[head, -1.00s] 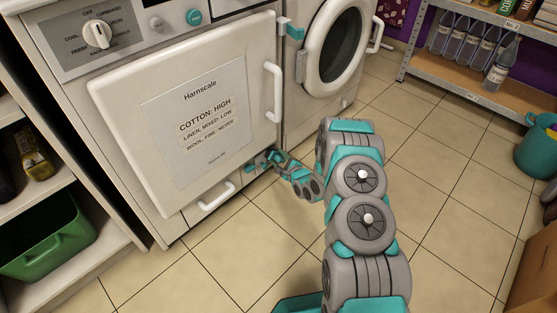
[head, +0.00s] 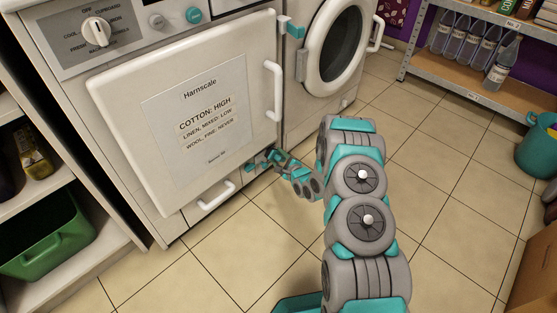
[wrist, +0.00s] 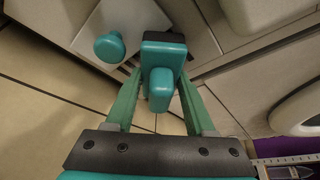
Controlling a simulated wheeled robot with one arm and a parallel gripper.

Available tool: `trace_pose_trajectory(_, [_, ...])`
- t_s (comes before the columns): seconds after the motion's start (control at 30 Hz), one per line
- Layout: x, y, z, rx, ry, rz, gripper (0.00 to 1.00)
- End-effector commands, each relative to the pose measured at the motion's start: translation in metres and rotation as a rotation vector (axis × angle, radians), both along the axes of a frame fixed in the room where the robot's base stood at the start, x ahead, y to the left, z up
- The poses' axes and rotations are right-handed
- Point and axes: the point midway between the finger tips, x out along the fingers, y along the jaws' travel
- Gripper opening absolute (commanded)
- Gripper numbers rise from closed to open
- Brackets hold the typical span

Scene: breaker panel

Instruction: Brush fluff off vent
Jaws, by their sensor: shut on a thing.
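My gripper (head: 268,159) is low at the bottom right corner of the white appliance (head: 125,190). In the wrist view my gripper (wrist: 161,75) has its two teal fingers shut on a teal and dark block (wrist: 160,90); I cannot tell for sure that it is a brush. A round teal knob (wrist: 110,47) stands on a pale panel (wrist: 90,25) left of the held block, apart from it. No fluff or vent slots can be made out; the held block and the gripper cover part of that area.
The appliance door has a white handle (head: 273,92) and a printed sign (head: 198,128). A lower white handle (head: 216,196) sticks out near the floor. A round-door washer (head: 335,45) stands to the right. A green bin (head: 45,240) is at left. The tiled floor (head: 220,260) is clear.

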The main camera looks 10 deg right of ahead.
Motion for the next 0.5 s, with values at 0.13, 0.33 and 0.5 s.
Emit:
trace_pose_trajectory(0.13, [0.002, 0.002, 0.003, 0.001, -0.009, 0.004, 0.00])
trace_pose_trajectory(0.33, [-0.005, -0.005, 0.003, 0.000, -0.007, 0.001, 0.00])
trace_pose_trajectory(0.5, [-0.018, -0.015, 0.002, -0.001, -0.004, 0.000, 0.00])
